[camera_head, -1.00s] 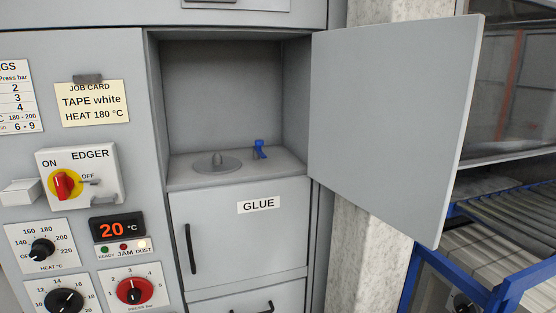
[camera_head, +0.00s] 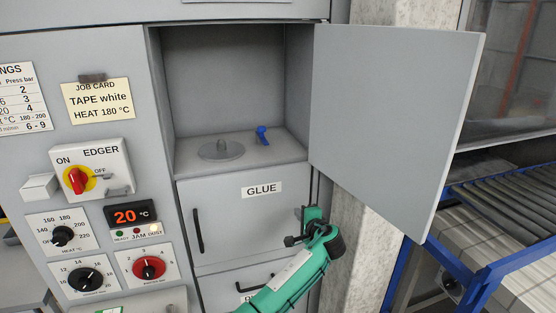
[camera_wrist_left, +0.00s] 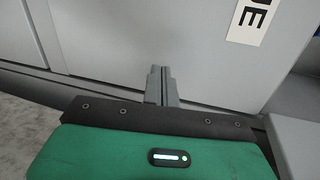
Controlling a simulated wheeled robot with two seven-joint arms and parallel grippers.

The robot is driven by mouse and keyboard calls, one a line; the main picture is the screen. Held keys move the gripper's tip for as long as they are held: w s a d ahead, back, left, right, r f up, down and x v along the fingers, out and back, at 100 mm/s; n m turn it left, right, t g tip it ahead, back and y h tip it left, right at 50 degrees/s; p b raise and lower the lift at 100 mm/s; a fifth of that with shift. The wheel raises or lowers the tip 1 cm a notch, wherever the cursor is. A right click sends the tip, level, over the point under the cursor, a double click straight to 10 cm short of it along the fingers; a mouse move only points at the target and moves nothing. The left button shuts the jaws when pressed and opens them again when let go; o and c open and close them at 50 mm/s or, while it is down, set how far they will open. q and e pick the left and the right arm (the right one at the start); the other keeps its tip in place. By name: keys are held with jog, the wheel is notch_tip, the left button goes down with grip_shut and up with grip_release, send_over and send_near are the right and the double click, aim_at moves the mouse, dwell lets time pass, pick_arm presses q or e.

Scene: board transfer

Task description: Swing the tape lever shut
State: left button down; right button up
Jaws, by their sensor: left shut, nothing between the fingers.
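The tape lever (camera_head: 263,135) is a small blue lever on the floor of the open compartment, right of a round grey disc (camera_head: 221,149) with a short hub. It stands up, leaning slightly. My left gripper (camera_head: 291,241), on a green arm, is shut and empty. It is in front of the GLUE door, below and to the right of the lever and apart from it. In the left wrist view its closed fingers (camera_wrist_left: 163,85) point at the grey cabinet front. The lever is not in that view. My right gripper is not in view.
The compartment's grey door (camera_head: 395,125) stands open to the right. Below the compartment is the GLUE door (camera_head: 235,225) with a black handle. A control panel with the EDGER switch (camera_head: 90,170) is left. A blue-framed roller rack (camera_head: 500,210) stands right. The compartment opening is clear.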

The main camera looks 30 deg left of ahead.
aim_at(278, 157)
pick_arm(q)
notch_tip(278, 157, up, 21)
jog(key=s+a+n+g+y+p, duration=0.1)
jog(key=n+y, duration=0.2)
jog(key=y, duration=0.1)
jog(key=shift+s, duration=0.4)
jog(key=shift+f, duration=0.1)
jog(key=p+x, duration=0.5)
jog(key=x, duration=0.4)
jog(key=shift+a, duration=0.1)
jog(key=shift+w+a+f, duration=0.1)
jog(key=shift+w+a, duration=0.1)
jog(key=shift+a, duration=0.25)
